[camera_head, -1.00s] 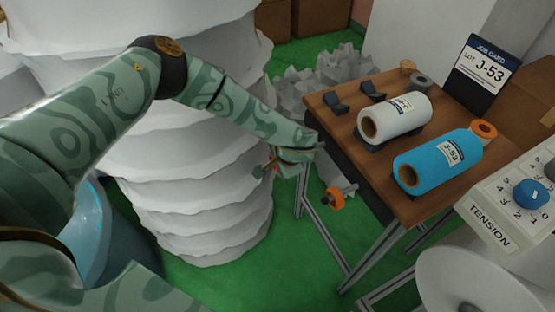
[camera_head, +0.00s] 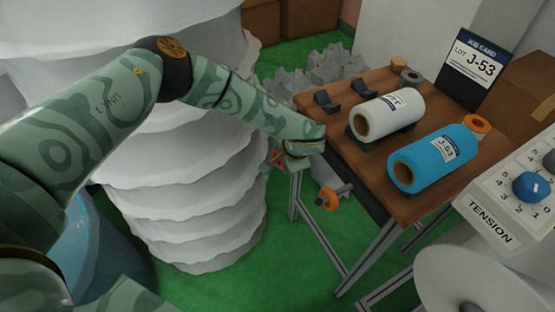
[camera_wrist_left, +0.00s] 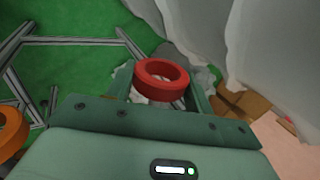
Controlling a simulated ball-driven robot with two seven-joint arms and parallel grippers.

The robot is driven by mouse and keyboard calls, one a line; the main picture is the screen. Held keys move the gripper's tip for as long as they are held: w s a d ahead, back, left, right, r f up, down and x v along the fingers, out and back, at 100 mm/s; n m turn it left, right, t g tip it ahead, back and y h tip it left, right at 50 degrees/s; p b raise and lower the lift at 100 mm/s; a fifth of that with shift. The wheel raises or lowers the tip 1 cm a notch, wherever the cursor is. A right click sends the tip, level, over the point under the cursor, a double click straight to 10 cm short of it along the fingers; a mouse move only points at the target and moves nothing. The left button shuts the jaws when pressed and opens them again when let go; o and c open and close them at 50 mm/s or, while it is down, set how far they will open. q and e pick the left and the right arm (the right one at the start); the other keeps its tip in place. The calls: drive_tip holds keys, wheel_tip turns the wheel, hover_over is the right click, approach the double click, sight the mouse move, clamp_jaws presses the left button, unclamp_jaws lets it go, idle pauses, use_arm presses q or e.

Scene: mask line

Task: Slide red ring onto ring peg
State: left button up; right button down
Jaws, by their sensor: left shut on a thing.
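My left gripper (camera_head: 281,158) is shut on the red ring (camera_wrist_left: 161,68). In the left wrist view the ring sits between the two fingers (camera_wrist_left: 160,84), its hole visible. The orange ring also shows at the left wrist view's left edge (camera_wrist_left: 12,134). My right gripper is not in view.
A brown table (camera_head: 405,205) holds a white roll (camera_head: 390,117), a blue roll (camera_head: 433,158) and dark cradles. A large white ribbed stack (camera_head: 190,205) stands close behind my left arm. Metal table legs (camera_head: 370,260) rise from the green floor.

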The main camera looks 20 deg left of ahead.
use_arm(q)
drive_tip(key=shift+w+d, duration=0.3)
drive_tip(key=shift+w, duration=0.1)
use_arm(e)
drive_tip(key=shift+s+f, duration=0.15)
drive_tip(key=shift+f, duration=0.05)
use_arm(q)
drive_tip(key=shift+w+d+b, duration=0.1)
drive_tip(key=shift+b, duration=0.2)
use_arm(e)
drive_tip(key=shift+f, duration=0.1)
use_arm(q)
drive_tip(key=shift+w+d+f+b, duration=0.1)
drive_tip(key=shift+w+d+b, duration=0.5)
drive_tip(key=shift+w, duration=0.2)
drive_tip(key=shift+w+d, duration=0.25)
drive_tip(key=shift+w, duration=0.05)
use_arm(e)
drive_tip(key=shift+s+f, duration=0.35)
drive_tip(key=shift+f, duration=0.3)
use_arm(q)
drive_tip(key=shift+w+d+b, duration=0.2)
drive_tip(key=shift+w+b, duration=0.05)
drive_tip(key=shift+b, duration=0.1)
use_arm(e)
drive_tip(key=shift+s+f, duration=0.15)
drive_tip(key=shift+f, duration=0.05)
use_arm(q)
drive_tip(key=shift+f, duration=0.2)
